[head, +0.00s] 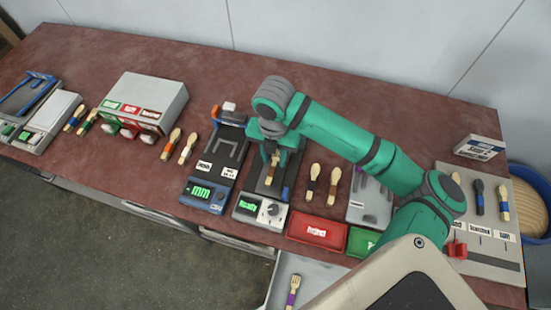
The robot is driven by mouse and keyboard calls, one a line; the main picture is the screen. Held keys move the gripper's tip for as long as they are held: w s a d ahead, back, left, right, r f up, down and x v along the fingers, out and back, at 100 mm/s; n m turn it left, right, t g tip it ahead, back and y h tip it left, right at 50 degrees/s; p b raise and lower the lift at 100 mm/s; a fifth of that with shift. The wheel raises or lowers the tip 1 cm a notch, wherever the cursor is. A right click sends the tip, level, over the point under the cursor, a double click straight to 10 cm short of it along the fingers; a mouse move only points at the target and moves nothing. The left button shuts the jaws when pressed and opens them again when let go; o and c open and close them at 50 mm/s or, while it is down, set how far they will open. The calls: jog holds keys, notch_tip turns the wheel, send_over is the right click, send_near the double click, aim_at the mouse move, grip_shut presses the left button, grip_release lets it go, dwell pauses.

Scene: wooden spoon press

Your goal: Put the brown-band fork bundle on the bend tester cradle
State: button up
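My gripper (273,148) is over the dark cradle of a device (258,192) with a green display and a knob, which looks like the bend tester. A wooden bundle (270,176) with a brownish band is directly below the gripper, upright in the picture along the cradle. The fingers and the bundle's upper end are partly hidden, so I cannot tell whether the fingers grip it or whether it rests on the cradle. Another brown-banded bundle (333,186) lies on the table to the right, beside a black-banded one (311,182).
A gauge with an "mm" display (205,193) stands close on the left. A red tray (317,232) and a green tray (362,242) are at the front right. A white box with several labels (148,103) is farther left. The table's back strip is clear.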

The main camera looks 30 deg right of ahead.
aim_at(274, 163)
notch_tip(274, 163, up, 10)
jog(key=shift+f, duration=0.15)
jog(key=shift+w, duration=0.15)
dwell(0.6)
